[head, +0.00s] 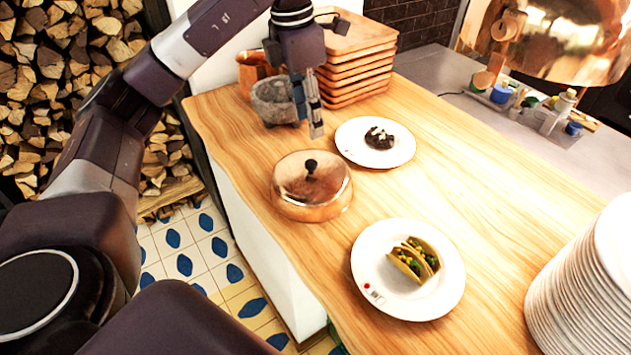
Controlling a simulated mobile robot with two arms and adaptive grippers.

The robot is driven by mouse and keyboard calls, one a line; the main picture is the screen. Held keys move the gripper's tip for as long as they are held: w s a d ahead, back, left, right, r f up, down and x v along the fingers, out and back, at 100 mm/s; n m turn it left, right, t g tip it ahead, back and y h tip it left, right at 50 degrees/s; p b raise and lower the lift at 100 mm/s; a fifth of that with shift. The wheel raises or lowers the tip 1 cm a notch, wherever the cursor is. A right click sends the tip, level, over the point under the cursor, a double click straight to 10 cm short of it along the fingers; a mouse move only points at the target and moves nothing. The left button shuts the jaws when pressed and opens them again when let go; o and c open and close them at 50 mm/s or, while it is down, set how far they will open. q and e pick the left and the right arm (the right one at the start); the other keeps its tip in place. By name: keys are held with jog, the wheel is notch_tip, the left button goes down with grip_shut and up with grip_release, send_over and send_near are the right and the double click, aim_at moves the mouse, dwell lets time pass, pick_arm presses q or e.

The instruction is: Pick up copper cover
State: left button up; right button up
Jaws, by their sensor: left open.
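The copper cover (312,190) is a round, shiny lid with a small black knob on top. It sits on the wooden counter near its left edge, in the middle of the head view. My left gripper (314,118) points down above the counter, behind the cover, in front of the grey stone mortar. It is open, holds nothing and is apart from the cover. My right gripper is not in view.
A plate (347,146) with dark food stands right of my left gripper. A plate with tacos (370,262) lies nearer. A grey mortar (272,101), stacked wooden boards (356,62) and a tall plate stack (580,290) stand on the counter (490,190). The middle right is clear.

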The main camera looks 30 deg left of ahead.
aim_at(311, 162)
pick_arm(q)
notch_tip(311, 162, down, 4)
jog(key=b, duration=0.3)
jog(key=shift+r, duration=0.15)
jog(key=shift+w+f, duration=0.1)
jog(key=shift+f, duration=0.2)
jog(key=shift+w+f, duration=0.1)
jog(key=shift+f, duration=1.05)
jog(key=f, duration=0.1)
jog(key=f+p, duration=0.1)
jog(key=f, duration=0.1)
jog(key=f+p, duration=0.1)
jog(key=shift+w+a+f, duration=0.25)
jog(key=shift+f, duration=0.4)
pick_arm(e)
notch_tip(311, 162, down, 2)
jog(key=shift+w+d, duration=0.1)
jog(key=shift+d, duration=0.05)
pick_arm(q)
jog(key=shift+c, duration=0.2)
grip_shut()
